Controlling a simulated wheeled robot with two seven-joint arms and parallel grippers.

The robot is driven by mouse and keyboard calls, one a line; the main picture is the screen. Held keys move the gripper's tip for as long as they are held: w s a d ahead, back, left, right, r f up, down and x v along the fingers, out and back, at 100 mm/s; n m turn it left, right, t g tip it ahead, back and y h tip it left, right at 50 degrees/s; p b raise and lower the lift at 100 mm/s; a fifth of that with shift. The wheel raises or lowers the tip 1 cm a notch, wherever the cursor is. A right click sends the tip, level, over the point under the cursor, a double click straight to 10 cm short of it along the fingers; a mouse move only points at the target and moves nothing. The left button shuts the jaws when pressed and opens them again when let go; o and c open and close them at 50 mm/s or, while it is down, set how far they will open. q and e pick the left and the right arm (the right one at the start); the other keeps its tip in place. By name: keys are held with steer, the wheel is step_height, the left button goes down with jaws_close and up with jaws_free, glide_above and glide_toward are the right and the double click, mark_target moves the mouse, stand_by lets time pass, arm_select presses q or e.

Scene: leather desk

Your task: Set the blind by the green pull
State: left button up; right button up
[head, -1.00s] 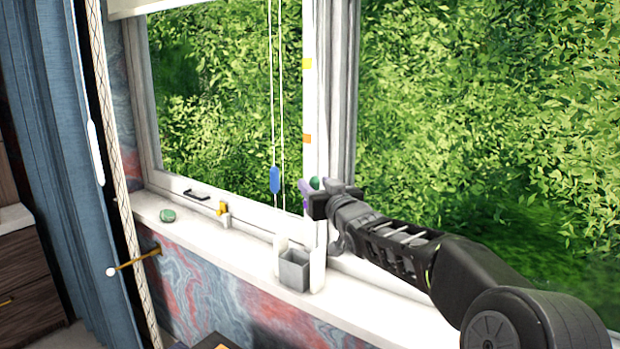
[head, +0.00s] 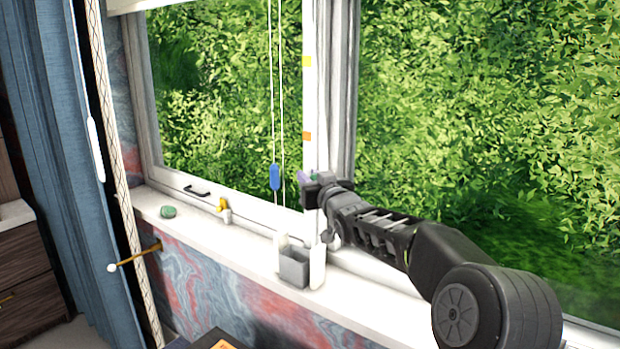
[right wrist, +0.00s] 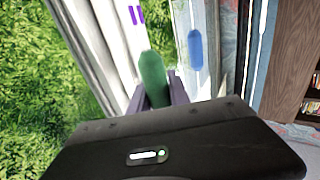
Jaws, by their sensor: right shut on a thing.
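The green pull (right wrist: 153,78) stands between the two fingers of my right gripper (right wrist: 157,90) in the right wrist view, and the gripper is shut on it. In the head view the right gripper (head: 309,188) is in front of the white window post, above the sill, and only a bit of green shows at its fingertips. The blind (head: 122,5) shows only as a pale strip at the top left of the window. A blue pull (head: 275,177) hangs on a cord just left of the gripper; it also shows in the right wrist view (right wrist: 195,50). My left gripper is out of view.
The window post carries a yellow mark (head: 307,61) and an orange mark (head: 307,136). A blue curtain (head: 50,150) hangs at left.

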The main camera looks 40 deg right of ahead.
jaws_close()
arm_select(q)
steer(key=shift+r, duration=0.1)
arm_select(e)
steer(key=shift+r, duration=0.1)
stand_by(0.7)
